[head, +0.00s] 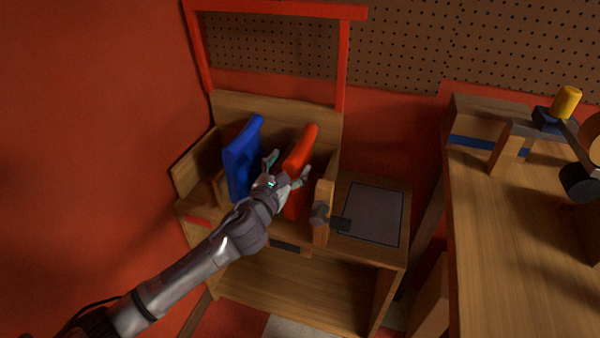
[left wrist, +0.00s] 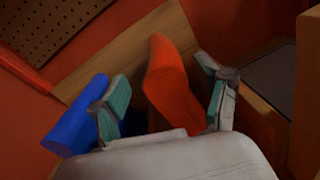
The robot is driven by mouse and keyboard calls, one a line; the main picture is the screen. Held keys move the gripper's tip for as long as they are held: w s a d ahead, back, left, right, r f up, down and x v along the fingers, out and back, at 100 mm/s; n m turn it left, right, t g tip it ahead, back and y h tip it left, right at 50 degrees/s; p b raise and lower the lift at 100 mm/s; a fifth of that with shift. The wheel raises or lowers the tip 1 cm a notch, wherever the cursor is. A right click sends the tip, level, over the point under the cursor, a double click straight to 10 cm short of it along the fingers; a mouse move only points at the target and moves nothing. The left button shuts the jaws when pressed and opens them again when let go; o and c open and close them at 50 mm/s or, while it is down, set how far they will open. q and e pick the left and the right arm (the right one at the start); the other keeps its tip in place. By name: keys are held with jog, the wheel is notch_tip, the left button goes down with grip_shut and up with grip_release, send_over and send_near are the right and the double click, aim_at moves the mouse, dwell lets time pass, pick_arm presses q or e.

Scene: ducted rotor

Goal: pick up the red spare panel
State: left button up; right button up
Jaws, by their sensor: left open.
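The red spare panel (head: 303,146) stands upright in a wooden rack, to the right of a blue panel (head: 240,160). My left gripper (head: 287,172) is open at the red panel, and its hand hides part of the panel. In the left wrist view the red panel (left wrist: 172,85) rises between the two open fingers (left wrist: 168,100), with a visible gap on the left side and a smaller one on the right. The blue panel (left wrist: 76,118) is outside the left finger. My right gripper is not in view.
The wooden rack (head: 275,108) has side walls close to the panels. A dark grey mat (head: 372,213) lies on the stand to its right. A workbench (head: 515,240) with a yellow cylinder (head: 566,102) is further right. A red frame (head: 275,10) rises behind the rack.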

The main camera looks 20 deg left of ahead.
aim_at(298, 153)
pick_arm(q)
jog(key=w, duration=0.3)
jog(key=w+b, duration=0.1)
jog(key=w, duration=0.1)
jog(key=shift+w+d, duration=0.1)
jog(key=shift+d, duration=0.25)
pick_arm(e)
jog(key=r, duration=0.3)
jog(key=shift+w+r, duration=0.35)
pick_arm(q)
grip_shut()
